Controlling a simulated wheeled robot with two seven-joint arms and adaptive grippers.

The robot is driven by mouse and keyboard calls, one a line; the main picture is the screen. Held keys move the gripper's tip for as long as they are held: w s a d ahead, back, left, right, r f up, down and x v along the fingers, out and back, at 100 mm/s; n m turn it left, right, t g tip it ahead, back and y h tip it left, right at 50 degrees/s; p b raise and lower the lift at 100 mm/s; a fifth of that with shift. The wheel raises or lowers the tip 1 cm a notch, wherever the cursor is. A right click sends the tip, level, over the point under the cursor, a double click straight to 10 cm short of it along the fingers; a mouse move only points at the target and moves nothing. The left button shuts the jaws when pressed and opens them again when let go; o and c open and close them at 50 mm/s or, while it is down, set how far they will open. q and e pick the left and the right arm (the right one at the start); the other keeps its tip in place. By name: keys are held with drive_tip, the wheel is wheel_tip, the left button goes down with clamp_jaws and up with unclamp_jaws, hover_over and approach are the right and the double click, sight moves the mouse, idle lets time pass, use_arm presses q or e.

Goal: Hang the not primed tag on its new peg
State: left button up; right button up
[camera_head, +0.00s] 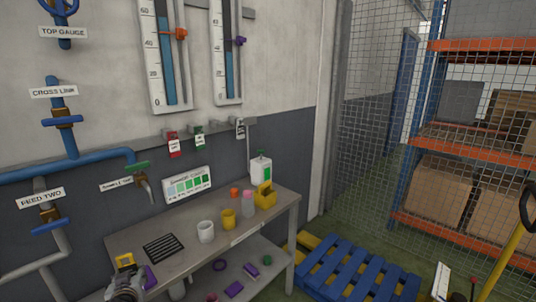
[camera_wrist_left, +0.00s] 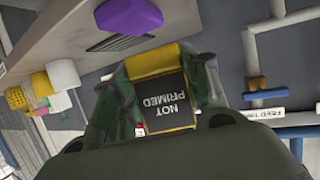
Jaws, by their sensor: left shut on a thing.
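The not primed tag is a dark plate with white "NOT PRIMED" lettering and a yellow end. In the left wrist view, the not primed tag (camera_wrist_left: 165,103) sits between the fingers of my left gripper (camera_wrist_left: 155,90), its lettering upside down. In the head view my left gripper (camera_head: 124,277) is at the lower left, above the bench's near-left end, with the tag's yellow part (camera_head: 125,261) showing on top. On the wall rail hang a red tag (camera_head: 174,145), a green tag (camera_head: 199,137) and a dark-and-white tag (camera_head: 240,129). I cannot make out bare pegs. My right gripper is not in view.
A tap (camera_head: 141,178) and blue pipe (camera_head: 70,160) jut from the wall at left.

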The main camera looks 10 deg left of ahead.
use_arm(q)
drive_tip(key=d+f+m+t+h, duration=0.1)
drive_tip(key=d+f+m+h, duration=0.2)
drive_tip(key=d, duration=1)
drive_tip(key=w+d+f+m+t+h, duration=0.1)
drive_tip(key=d+f+m+h, duration=0.3)
drive_tip(key=d, duration=1)
drive_tip(key=shift+w+f+t+h, duration=0.2)
drive_tip(key=shift+f+t+h, duration=0.2)
drive_tip(key=shift+h, duration=0.1)
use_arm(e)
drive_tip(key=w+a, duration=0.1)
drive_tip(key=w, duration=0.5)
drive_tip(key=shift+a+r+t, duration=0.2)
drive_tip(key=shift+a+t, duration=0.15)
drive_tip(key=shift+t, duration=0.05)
